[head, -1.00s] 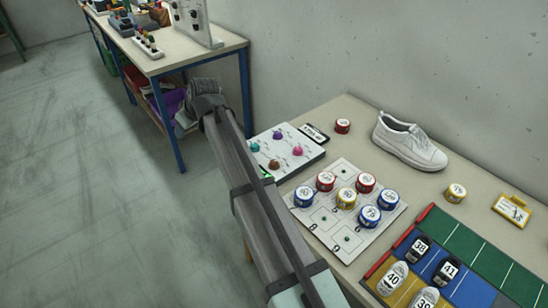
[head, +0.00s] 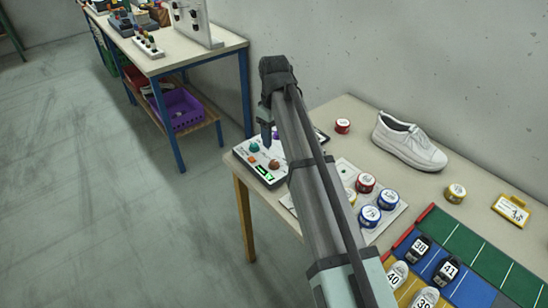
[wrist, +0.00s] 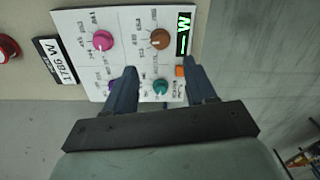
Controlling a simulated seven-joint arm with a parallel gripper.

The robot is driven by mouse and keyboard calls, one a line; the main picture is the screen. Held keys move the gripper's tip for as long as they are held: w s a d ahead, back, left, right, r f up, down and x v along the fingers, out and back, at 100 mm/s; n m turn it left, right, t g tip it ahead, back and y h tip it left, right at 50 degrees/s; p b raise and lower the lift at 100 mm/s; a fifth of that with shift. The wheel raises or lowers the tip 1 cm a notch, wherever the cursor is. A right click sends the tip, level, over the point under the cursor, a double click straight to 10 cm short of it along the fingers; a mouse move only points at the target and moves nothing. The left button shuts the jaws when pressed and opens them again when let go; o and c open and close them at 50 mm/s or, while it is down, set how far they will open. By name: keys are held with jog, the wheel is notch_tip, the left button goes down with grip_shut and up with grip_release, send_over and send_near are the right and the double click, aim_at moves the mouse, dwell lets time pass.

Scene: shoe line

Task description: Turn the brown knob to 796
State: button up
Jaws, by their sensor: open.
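The brown knob (wrist: 160,39) sits on a white control panel (wrist: 125,20) in the wrist view, with a printed scale around it. It also shows in the head view (head: 274,164). My gripper (wrist: 159,68) is open and empty, its fingertips over the panel just short of the brown knob. A teal knob (wrist: 160,87) shows between the fingers, and a magenta knob (wrist: 102,40) is left of the brown one. A purple knob is mostly hidden by the left finger. A lit green display (wrist: 184,33) is right of the brown knob; I cannot read its value surely.
A label card (wrist: 55,60) and a red-topped tin (wrist: 8,48) lie beside the panel. In the head view, a tray with several tins, a white shoe (head: 408,142) and a coloured mat (head: 462,240) are to the right. The floor at left is clear.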

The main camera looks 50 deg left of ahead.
aim_at(274, 162)
notch_tip(274, 162, down, 10)
jog(key=shift+r, duration=0.2)
jog(key=shift+c, duration=0.4)
grip_shut()
